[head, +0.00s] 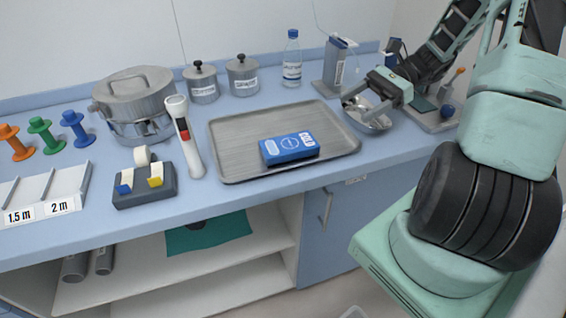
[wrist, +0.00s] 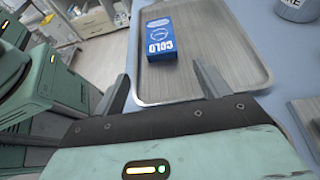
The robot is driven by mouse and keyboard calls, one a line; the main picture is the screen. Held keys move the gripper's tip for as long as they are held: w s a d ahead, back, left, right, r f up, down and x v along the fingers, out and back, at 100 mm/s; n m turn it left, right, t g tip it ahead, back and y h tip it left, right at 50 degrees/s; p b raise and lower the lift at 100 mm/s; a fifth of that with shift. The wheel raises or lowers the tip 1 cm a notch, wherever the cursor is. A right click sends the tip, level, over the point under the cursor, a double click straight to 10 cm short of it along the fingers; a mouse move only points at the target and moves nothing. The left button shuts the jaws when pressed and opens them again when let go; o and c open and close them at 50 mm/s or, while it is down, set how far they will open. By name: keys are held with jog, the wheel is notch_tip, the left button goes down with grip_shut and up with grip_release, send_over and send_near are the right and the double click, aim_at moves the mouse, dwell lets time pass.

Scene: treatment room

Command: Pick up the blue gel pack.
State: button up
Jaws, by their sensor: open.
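The blue gel pack (head: 289,148) is a blue box with white lettering. It lies flat on the metal tray (head: 231,130), near the tray's front edge. In the wrist view the pack (wrist: 160,36) lies beyond my gripper (wrist: 161,88), roughly ahead of the gap between the fingers. The fingers are apart with nothing between them. In the head view my gripper (head: 376,97) is to the right of the tray, above a metal bowl, clear of the pack.
A metal bowl (head: 366,117) stands right of the tray. A water bottle (head: 292,60), two lidded canisters (head: 243,76) and a large pot (head: 133,93) stand along the back. A flashlight (head: 184,135) and a tape holder (head: 145,190) are left of the tray.

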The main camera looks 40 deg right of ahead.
send_near(297, 142)
jog(key=x, duration=0.3)
jog(key=shift+w+a+f, duration=0.2)
jog(key=shift+a, duration=0.05)
jog(key=shift+p+x, duration=0.45)
jog(key=shift+x, duration=2.45)
jog(key=shift+s, duration=0.1)
jog(key=c, duration=0.9)
jog(key=shift+r, duration=0.15)
notch_tip(297, 142, up, 15)
jog(key=p, duration=0.6)
